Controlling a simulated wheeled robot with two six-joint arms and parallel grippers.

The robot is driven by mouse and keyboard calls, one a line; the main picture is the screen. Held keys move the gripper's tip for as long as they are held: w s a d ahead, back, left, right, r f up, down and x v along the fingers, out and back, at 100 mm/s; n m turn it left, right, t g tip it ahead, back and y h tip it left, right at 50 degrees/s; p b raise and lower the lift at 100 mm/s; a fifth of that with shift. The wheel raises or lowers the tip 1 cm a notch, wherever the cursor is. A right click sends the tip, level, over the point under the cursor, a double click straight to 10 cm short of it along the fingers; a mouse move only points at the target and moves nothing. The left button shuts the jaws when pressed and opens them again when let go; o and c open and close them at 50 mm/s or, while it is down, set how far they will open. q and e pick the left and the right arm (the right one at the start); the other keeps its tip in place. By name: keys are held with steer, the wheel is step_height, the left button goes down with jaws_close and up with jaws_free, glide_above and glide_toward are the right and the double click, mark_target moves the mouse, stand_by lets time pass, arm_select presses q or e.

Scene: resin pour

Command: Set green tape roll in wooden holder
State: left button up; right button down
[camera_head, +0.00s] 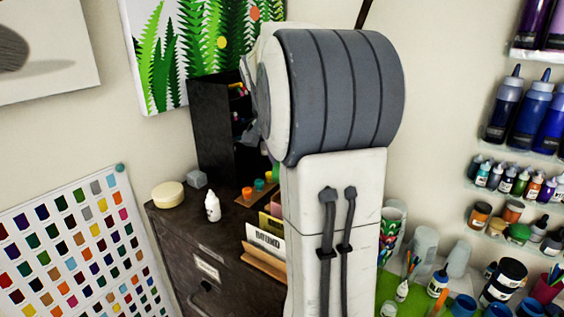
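A small green piece (275,173), perhaps the green tape roll, shows on the dark cabinet top, partly hidden behind my large white and grey arm link. A low wooden piece (243,201), which looks like the wooden holder, lies just left of it. An orange roll (247,192) and a teal roll (259,184) sit on it. Grey parts that look like my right gripper (250,132) show at the left edge of the arm link, above the wooden piece. The link hides most of them, so their opening and any held thing cannot be made out. My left gripper is not in view.
The dark cabinet (190,235) carries a white bottle (212,207), a cream round tub (168,194) and a black shelf unit (213,130). A card rack (262,262) stands at its right. Bottles and cups crowd the right side. The cabinet's front left top is fairly clear.

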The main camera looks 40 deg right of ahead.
steer(key=shift+f+b, duration=1.8)
steer(key=shift+f, duration=0.8)
steer(key=c, duration=0.5)
jaws_free()
steer(key=o, duration=0.5)
steer(key=shift+r, duration=0.1)
